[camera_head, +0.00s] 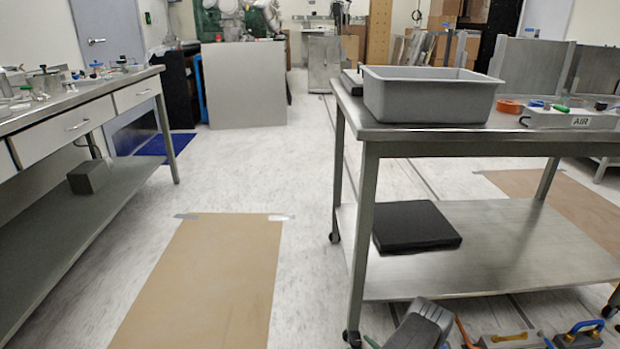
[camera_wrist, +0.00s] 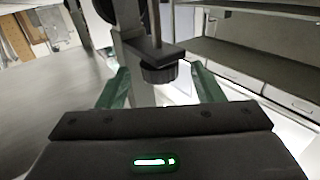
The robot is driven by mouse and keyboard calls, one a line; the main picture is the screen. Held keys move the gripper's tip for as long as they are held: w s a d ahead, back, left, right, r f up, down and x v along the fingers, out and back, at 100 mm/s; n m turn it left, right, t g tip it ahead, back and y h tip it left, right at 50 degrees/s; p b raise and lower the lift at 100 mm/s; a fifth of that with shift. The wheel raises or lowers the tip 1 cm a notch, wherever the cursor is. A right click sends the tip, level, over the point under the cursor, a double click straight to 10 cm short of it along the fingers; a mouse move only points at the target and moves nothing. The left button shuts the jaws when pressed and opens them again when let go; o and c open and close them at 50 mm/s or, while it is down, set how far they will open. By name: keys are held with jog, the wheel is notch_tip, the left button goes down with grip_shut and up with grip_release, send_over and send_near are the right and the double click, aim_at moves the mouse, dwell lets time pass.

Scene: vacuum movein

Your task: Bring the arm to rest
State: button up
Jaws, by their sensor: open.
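My gripper (camera_wrist: 160,78) shows in the wrist view. Its two green fingers stand well apart, and it is open. Nothing is held between them. Behind the gap there is a dark bracket with a round black knob (camera_wrist: 159,73); I cannot tell what it belongs to or how far off it is. In the head view I cannot make out my gripper for sure. A dark grey shape (camera_head: 420,325) at the bottom edge is cut off, and I cannot tell what it is.
A steel cart (camera_head: 365,190) at right carries a grey bin (camera_head: 430,100) and an AIR box (camera_head: 570,119). A black pad (camera_head: 415,227) lies on its lower shelf. A workbench (camera_head: 70,97) stands at left. Between them is open floor with a brown mat (camera_head: 205,280).

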aim_at(353, 346)
jog(key=p+v, duration=0.2)
jog(key=v, duration=0.9)
jog(key=b+x, duration=0.3)
jog(key=x, duration=1.1)
jog(key=shift+w+a, duration=0.1)
jog(key=shift+m+t+h, duration=0.7)
jog(key=shift+m+h, duration=0.1)
jog(key=shift+h, duration=0.2)
jog(key=shift+m+t+h+p, duration=0.15)
jog(key=shift+m+t+h, duration=0.4)
jog(key=shift+m+h, duration=1.2)
jog(key=shift+m+t+h+p, duration=0.15)
jog(key=shift+m+t+h, duration=0.65)
jog(key=shift+h, duration=1.65)
jog(key=shift+m+g+h, duration=0.75)
jog(key=shift+m+h, duration=1.6)
jog(key=shift+h, duration=0.95)
jog(key=shift+m+g+h, duration=1.1)
jog(key=shift+m+h, duration=0.4)
jog(key=shift+h, duration=0.6)
jog(key=shift+r, duration=0.1)
